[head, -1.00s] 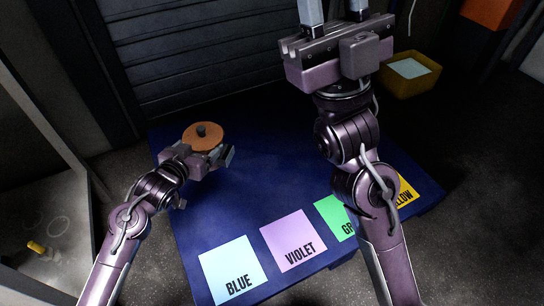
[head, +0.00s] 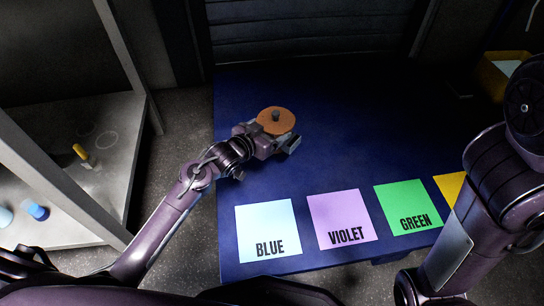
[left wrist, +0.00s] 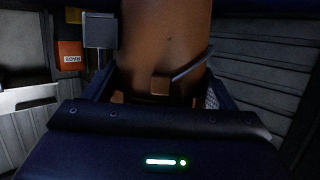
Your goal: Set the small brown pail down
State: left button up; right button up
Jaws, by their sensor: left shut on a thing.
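The small brown pail (head: 275,122) is seen from above in the head view, with an orange-brown round top and a dark knob. It stands over the blue table (head: 380,130), left of the middle. My left gripper (head: 281,139) is shut on it. In the left wrist view the brown wall of the pail (left wrist: 165,40) fills the space between the fingers, with a grey handle piece at its right. The pail looks upright. I cannot tell whether its base touches the table. My right arm is at the right edge; its gripper is out of view.
Blue (head: 268,228), violet (head: 341,217), green (head: 407,206) and partly hidden yellow (head: 449,187) labelled squares line the table's near side. A yellow bin (head: 495,80) stands beyond the far right. A grey shelf (head: 120,150) with small items is at left. The table's middle is bare.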

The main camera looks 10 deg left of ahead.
pick_arm(q)
notch_tip(320, 180, down, 5)
jog(key=shift+b, duration=1.1)
notch_tip(320, 180, down, 4)
jog(key=b, duration=0.3)
jog(key=shift+w+f, duration=0.1)
jog(key=shift+f, duration=0.1)
jog(key=shift+r, duration=0.15)
jog(key=shift+f, duration=0.2)
jog(key=o, duration=1.3)
